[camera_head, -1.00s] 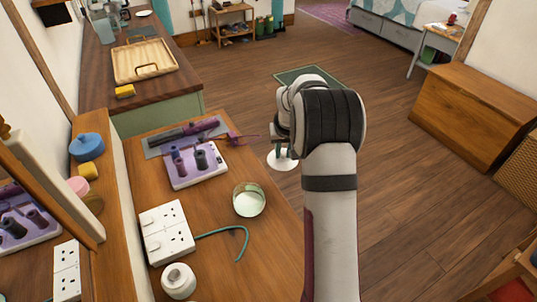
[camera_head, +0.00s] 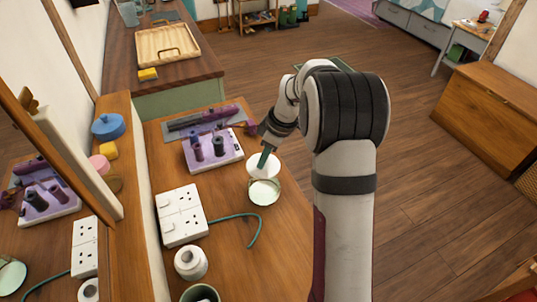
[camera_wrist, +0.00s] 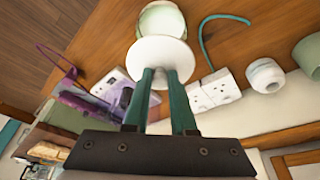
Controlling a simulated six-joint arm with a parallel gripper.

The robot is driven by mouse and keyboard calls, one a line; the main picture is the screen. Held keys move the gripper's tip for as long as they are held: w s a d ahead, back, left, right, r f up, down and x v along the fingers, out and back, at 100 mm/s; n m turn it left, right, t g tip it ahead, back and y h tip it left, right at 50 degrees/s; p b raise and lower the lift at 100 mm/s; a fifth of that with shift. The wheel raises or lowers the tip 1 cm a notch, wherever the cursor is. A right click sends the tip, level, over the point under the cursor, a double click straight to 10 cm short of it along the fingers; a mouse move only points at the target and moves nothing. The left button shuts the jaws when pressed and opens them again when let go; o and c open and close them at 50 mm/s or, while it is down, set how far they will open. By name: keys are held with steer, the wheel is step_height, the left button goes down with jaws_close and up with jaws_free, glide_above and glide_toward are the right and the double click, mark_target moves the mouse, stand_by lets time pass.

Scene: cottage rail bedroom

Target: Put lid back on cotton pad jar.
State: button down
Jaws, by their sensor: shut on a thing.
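My gripper (camera_head: 263,162) is shut on a round white lid (camera_head: 272,169), held above the table. The glass jar (camera_head: 264,200) with pale contents stands open on the table, just in front of the lid in the head view. In the wrist view, the green fingers (camera_wrist: 160,74) grip the lid (camera_wrist: 160,48) from the near side. There the lid covers the near edge of the jar (camera_wrist: 162,18). The lid overlaps the jar's far edge in the head view, but I cannot tell how high it is above the rim.
A purple-and-white organiser (camera_head: 213,152) stands left of the jar. A mirror stands at left.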

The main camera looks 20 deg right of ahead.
mark_target(268, 166)
steer(key=shift+f, duration=0.1)
steer(key=shift+f, duration=2.8)
steer(key=shift+f, duration=0.55)
steer(key=c, duration=0.7)
jaws_free()
steer(key=shift+o, duration=0.2)
steer(key=v, duration=1.5)
steer(key=shift+d+r, duration=0.15)
steer(key=shift+r, duration=0.25)
steer(key=shift+s, duration=0.1)
